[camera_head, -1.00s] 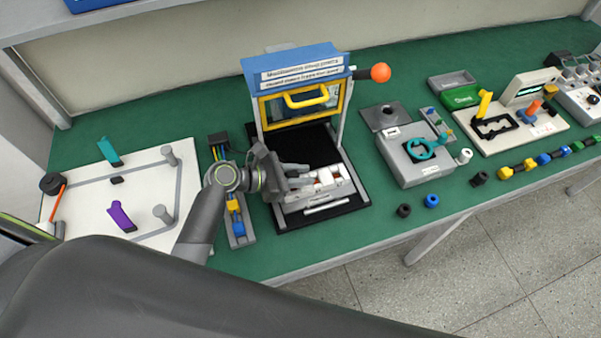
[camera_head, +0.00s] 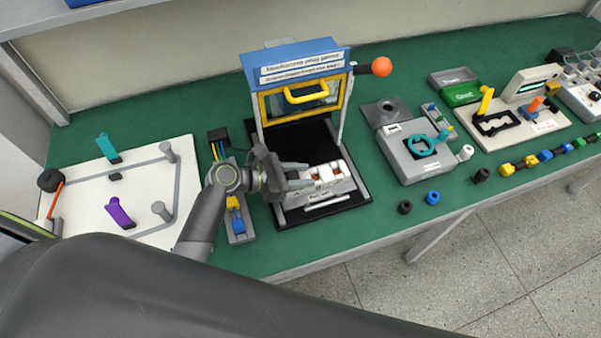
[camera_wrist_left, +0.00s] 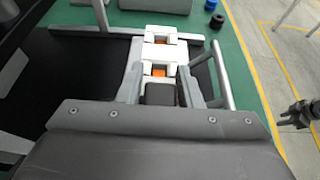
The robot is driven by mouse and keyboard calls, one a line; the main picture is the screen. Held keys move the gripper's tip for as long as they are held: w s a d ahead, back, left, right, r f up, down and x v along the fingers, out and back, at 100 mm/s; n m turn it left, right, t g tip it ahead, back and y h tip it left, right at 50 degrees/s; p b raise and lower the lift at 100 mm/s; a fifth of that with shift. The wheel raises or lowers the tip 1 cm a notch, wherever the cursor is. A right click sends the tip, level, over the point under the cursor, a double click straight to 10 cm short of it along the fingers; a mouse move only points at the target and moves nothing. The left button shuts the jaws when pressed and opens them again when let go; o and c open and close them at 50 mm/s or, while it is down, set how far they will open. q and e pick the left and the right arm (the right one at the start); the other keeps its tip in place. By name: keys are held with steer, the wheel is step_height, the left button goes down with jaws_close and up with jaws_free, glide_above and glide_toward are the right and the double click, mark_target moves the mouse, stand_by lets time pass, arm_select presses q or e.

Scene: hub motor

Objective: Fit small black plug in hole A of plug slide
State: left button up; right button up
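The plug slide (camera_wrist_left: 158,52) is a white block with openings showing orange inside, set in a grey frame. It also shows in the head view (camera_head: 338,180). My left gripper (camera_wrist_left: 160,92) is over its near end, its two fingers on either side of a small black plug (camera_wrist_left: 160,95). The plug lines up with the row of openings; whether it is inside hole A or just above it I cannot tell. In the head view, my left gripper (camera_head: 303,178) reaches the slide from the left and hides the plug. A dark shape, apparently my right gripper (camera_wrist_left: 297,112), is at the wrist view's right edge.
A blue-topped press frame with a yellow handle (camera_head: 306,96) and orange knob (camera_head: 381,66) stands behind the slide. A grey box with a teal ring (camera_head: 421,147) is to the right. Black (camera_head: 404,207) and blue (camera_head: 432,198) rings lie near the table's front edge.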

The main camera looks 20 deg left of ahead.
arm_select(q)
steer(key=o, duration=0.3)
steer(key=shift+o, duration=0.2)
steer(key=shift+a, duration=0.1)
steer(key=b+v, duration=0.1)
steer(key=v, duration=1.6)
steer(key=shift+b, duration=0.4)
steer(key=shift+s+r, duration=0.1)
